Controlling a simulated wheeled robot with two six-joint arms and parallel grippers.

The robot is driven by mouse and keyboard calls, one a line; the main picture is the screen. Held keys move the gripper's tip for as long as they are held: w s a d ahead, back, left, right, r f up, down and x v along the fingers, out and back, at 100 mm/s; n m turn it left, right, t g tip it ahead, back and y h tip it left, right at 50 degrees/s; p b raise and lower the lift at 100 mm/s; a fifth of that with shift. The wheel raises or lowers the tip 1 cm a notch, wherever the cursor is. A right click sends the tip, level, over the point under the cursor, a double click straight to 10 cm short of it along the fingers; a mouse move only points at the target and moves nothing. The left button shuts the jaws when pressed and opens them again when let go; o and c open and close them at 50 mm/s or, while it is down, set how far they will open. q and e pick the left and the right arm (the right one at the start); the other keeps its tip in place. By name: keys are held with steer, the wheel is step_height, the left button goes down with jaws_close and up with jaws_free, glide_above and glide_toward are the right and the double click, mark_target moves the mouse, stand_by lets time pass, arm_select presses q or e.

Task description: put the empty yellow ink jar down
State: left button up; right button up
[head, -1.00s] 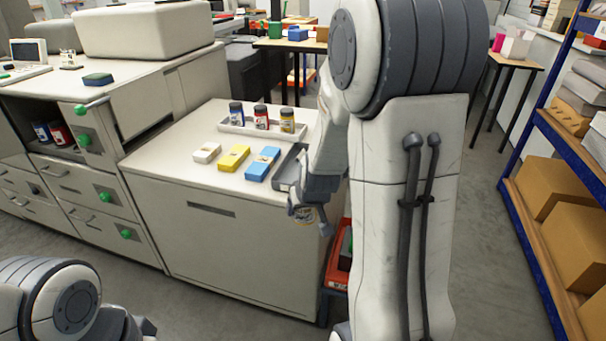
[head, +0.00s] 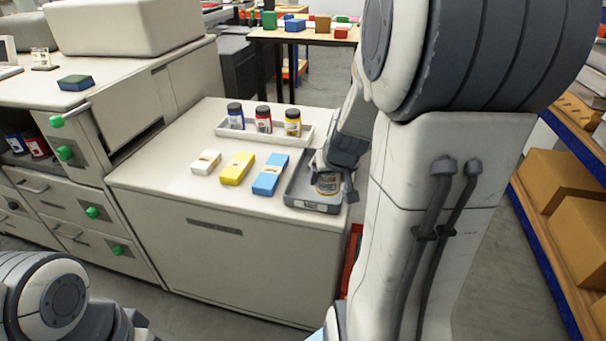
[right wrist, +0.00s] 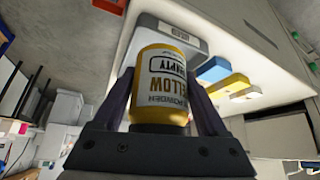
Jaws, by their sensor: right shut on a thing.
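My right gripper (head: 334,184) is shut on the yellow ink jar (head: 326,184), over the grey tray (head: 299,188) at the right end of the counter. In the right wrist view the jar (right wrist: 165,82) sits between the two fingers, its label reading "YELLOW" and "EMPTY" upside down in the picture. I cannot tell whether the jar touches the tray floor. My left gripper is not in view; only part of my left arm shows at the lower left.
A white rack (head: 222,130) holding blue, red and yellow jars stands at the back of the counter. White (head: 206,162), yellow (head: 237,168) and blue (head: 270,174) blocks lie left of the tray. A shelf of cardboard boxes (head: 561,180) is at the right.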

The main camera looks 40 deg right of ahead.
steer(key=w+d+f, duration=0.1)
steer(key=w+f, duration=0.1)
steer(key=w, duration=0.1)
steer(key=w+d+f, duration=0.1)
steer(key=w+f, duration=0.1)
steer(key=w, duration=0.1)
steer(key=w+d+f, duration=0.1)
steer(key=w, duration=0.2)
steer(key=shift+w+d+f+b, duration=0.1)
steer(key=shift+d+f+b, duration=0.15)
steer(key=shift+f+b, duration=0.15)
steer(key=shift+w+f, duration=0.1)
steer(key=shift+f, duration=0.15)
steer(key=shift+d+f+b, duration=0.1)
steer(key=shift+f+b, duration=1.4)
steer(key=shift+f, duration=0.3)
steer(key=shift+f+b, duration=0.25)
steer(key=shift+b, duration=0.05)
steer(key=o, duration=1.3)
steer(key=shift+o, duration=0.2)
steer(key=shift+r, duration=0.1)
